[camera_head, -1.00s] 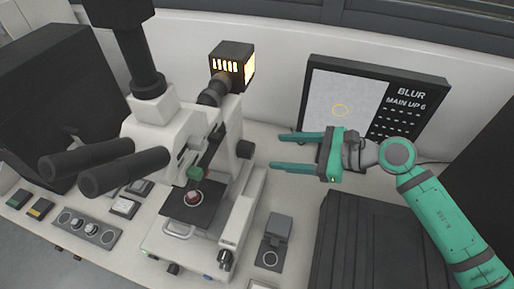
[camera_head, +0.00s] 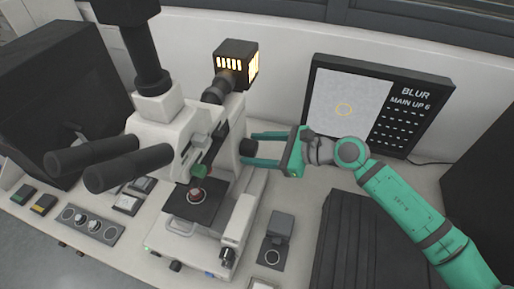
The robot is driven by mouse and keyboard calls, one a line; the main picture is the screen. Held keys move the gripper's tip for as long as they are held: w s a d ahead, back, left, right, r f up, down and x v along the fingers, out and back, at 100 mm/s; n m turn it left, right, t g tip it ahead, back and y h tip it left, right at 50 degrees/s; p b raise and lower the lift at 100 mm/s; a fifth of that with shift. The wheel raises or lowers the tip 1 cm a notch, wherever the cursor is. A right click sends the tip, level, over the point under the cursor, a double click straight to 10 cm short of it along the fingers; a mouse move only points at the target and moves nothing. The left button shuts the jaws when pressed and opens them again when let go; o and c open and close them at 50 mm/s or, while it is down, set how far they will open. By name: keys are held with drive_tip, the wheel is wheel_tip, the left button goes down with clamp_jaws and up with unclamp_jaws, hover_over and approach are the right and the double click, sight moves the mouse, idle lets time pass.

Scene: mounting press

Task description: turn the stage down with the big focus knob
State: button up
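The white microscope (camera_head: 165,128) stands left of centre, with its dark stage (camera_head: 188,214) low at the front. A red-topped piece (camera_head: 197,195) sits on the stage under a green objective (camera_head: 201,171). The big black focus knob (camera_head: 247,147) is on the right side of the microscope's stand. My gripper (camera_head: 249,148) comes from the right with its two teal fingers open. Their tips lie on the far and near sides of the knob in the picture; I cannot tell whether they touch it.
The screen (camera_head: 345,105) behind reads "BLUR" and "MAIN UP 6". A smaller black knob (camera_head: 228,254) sits low on the microscope's right. A small grey device (camera_head: 277,238) and a dark ribbed box (camera_head: 350,245) stand nearer, below my arm.

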drive_tip(key=c, duration=0.8)
drive_tip(key=m+g, duration=0.1)
drive_tip(key=m, duration=0.1)
drive_tip(key=m+g+y, duration=0.1)
drive_tip(key=shift+w+m+g, duration=0.2)
drive_tip(key=shift+m+g, duration=0.2)
drive_tip(key=o, duration=1)
drive_tip(key=shift+d+r, duration=0.15)
drive_tip(key=shift+d, duration=0.3)
drive_tip(key=v, duration=1)
drive_tip(key=shift+s+a, duration=0.1)
drive_tip(key=shift+s, duration=0.05)
